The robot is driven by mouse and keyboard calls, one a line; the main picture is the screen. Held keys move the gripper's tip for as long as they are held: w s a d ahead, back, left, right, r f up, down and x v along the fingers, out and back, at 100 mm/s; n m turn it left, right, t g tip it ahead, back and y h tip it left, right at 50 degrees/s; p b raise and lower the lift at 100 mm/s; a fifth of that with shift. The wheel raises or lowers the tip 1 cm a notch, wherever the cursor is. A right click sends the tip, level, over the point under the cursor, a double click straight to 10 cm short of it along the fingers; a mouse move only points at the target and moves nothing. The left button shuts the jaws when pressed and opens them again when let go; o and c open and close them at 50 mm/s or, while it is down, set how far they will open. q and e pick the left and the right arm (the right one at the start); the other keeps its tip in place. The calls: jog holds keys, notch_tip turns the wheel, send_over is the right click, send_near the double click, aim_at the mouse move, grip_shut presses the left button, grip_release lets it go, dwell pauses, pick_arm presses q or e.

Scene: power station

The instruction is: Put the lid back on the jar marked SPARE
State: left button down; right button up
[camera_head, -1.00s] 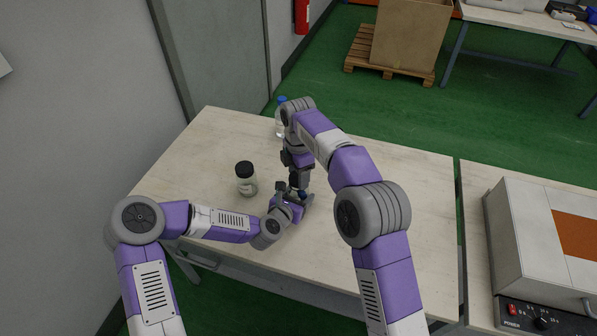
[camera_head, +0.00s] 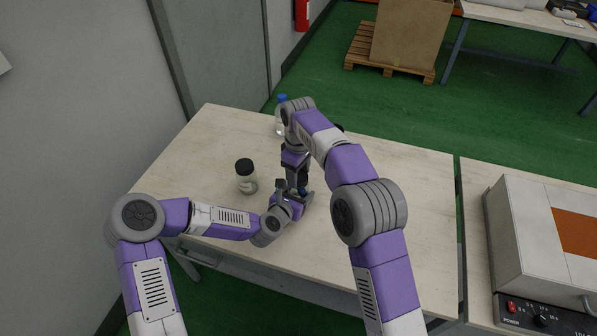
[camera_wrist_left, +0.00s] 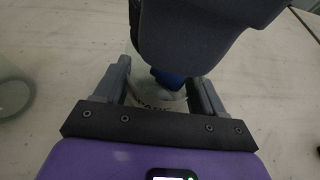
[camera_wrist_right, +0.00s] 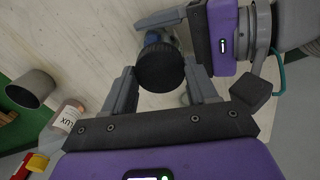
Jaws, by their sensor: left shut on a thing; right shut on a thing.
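A clear jar (camera_wrist_left: 158,104), with "PARE" readable on its label, stands between the fingers of my left gripper (camera_wrist_left: 160,90), which is shut on it. My right gripper (camera_wrist_right: 160,82) is shut on a round black ribbed lid (camera_wrist_right: 160,70). It holds the lid close over the jar, pointing down. A blue part (camera_wrist_left: 168,80) shows at the jar's upper portion; I cannot tell what it is. The lid hides the jar's mouth in the right wrist view, so I cannot tell whether they touch. In the head view the two grippers (camera_head: 297,190) meet mid-table.
A black-lidded jar (camera_head: 246,178) stands left of the grippers. A blue-capped bottle (camera_head: 281,115) stands at the back edge. The table's right side is clear.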

jog(key=m, duration=1.1)
jog(key=shift+m, duration=0.4)
jog(key=m, duration=0.5)
jog(key=shift+m, duration=0.4)
jog(key=m, duration=0.5)
jog(key=shift+m, duration=0.4)
jog(key=m, duration=0.5)
jog(key=shift+m, duration=0.4)
jog(key=m, duration=0.3)
jog(key=shift+m, duration=0.4)
jog(key=m, duration=0.9)
jog(key=o, duration=1)
